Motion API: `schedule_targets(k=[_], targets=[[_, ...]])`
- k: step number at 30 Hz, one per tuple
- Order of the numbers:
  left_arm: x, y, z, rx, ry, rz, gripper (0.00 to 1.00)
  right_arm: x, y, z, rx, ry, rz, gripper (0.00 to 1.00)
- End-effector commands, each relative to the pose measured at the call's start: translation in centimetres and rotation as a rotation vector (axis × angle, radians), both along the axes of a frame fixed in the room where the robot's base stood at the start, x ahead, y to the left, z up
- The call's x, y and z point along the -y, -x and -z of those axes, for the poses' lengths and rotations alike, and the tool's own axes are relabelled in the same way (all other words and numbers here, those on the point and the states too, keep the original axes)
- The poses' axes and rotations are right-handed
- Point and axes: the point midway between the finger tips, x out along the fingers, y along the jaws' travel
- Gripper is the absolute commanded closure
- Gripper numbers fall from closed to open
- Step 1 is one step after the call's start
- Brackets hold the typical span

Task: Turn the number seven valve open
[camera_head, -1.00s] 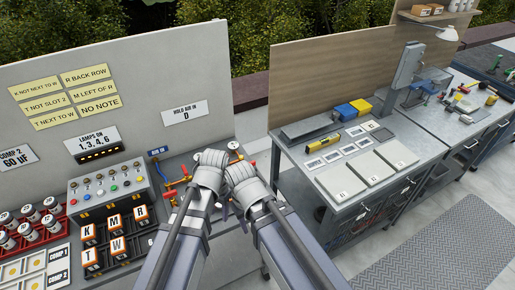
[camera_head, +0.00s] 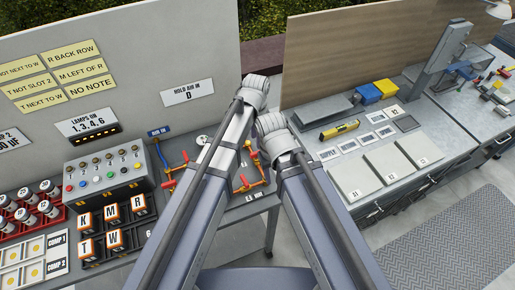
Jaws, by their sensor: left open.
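Orange-brown pipework with red-handled valves stands on the left bench. One group of red valve handles (camera_head: 185,157) shows left of my arms, and another red valve handle (camera_head: 243,182) shows between them. I cannot read a number seven on any valve, and my arms hide part of the pipes. My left gripper (camera_head: 256,88) is raised above the far right end of the pipework, open, its fingers mostly hidden by the wrist. My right gripper (camera_head: 272,128) is just beside and below it, over the right-hand pipes; its fingers are hidden. Neither visibly touches a valve.
A lamp panel (camera_head: 108,171), lettered blocks (camera_head: 112,217) and a red rack of cans (camera_head: 30,212) fill the left bench. A sign reading "HOLD AIR IN D" (camera_head: 188,94) is on the board behind. The right workbench (camera_head: 345,205) stands across a narrow gap.

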Motion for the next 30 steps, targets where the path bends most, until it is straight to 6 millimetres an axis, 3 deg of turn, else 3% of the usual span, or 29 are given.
schedule_targets(k=[18, 30], targets=[[0.0, 0.0, 7.1, 0.0, 0.0, -0.001, 0.53, 0.0, 0.0, 7.1, 0.0, 0.0, 0.003, 0.53], [0.0, 0.0, 7.4, 0.0, 0.0, -0.001, 0.53, 0.0, 0.0, 7.4, 0.0, 0.0, 0.003, 0.53]])
